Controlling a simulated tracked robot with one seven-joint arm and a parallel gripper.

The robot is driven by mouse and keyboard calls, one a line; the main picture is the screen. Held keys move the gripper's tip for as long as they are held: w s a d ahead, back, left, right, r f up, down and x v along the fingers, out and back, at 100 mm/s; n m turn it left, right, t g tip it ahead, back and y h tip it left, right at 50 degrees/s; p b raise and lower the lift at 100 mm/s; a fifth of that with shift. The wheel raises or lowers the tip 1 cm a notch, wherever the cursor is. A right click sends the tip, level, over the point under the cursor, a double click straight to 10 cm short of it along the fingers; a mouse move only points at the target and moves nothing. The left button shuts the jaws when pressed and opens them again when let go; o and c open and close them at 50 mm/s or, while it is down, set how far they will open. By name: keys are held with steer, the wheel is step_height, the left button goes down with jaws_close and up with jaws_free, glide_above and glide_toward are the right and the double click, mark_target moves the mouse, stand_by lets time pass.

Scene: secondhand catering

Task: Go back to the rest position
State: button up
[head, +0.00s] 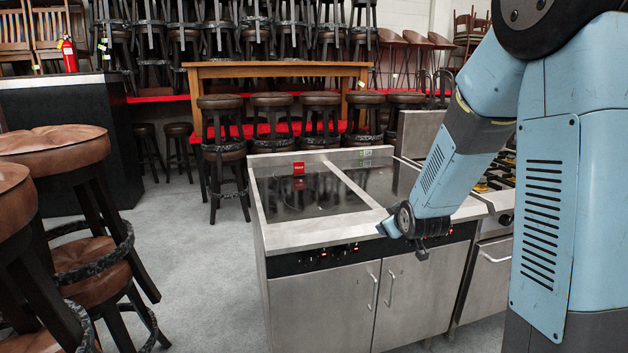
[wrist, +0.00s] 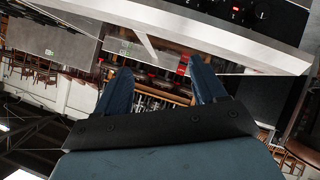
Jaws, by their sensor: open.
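My gripper (wrist: 160,64) is open in the wrist view, with its two blue fingers apart and nothing between them. In the head view my blue arm reaches down from the upper right to the front edge of the steel cooker (head: 318,235). The wrist end of my arm overlaps the cooker's control panel in that picture. I cannot tell whether it touches the cooker. The fingers are hard to make out in the head view.
The cooker has two dark glass tops (head: 310,195) and two front doors. A gas range (head: 490,265) stands to its right. Brown stools (head: 75,255) stand at the left. A wooden table (head: 280,68) and stacked stools are behind. Grey floor (head: 205,265) is free left of the cooker.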

steer(key=s+r+m+g, duration=0.2)
steer(key=s+r, duration=0.3)
steer(key=s, duration=0.6)
steer(key=s+d+r+m+g, duration=0.1)
steer(key=s+r, duration=0.3)
steer(key=s, duration=0.7)
steer(key=s+d+r+m+g, duration=0.1)
steer(key=s+r+m+g, duration=0.2)
steer(key=s, duration=0.8)
step_height(320, 180, up, 3)
steer(key=shift+f+m+h, duration=0.2)
steer(key=shift+m+h, duration=0.1)
steer(key=shift+m, duration=0.1)
steer(key=shift+c, duration=0.2)
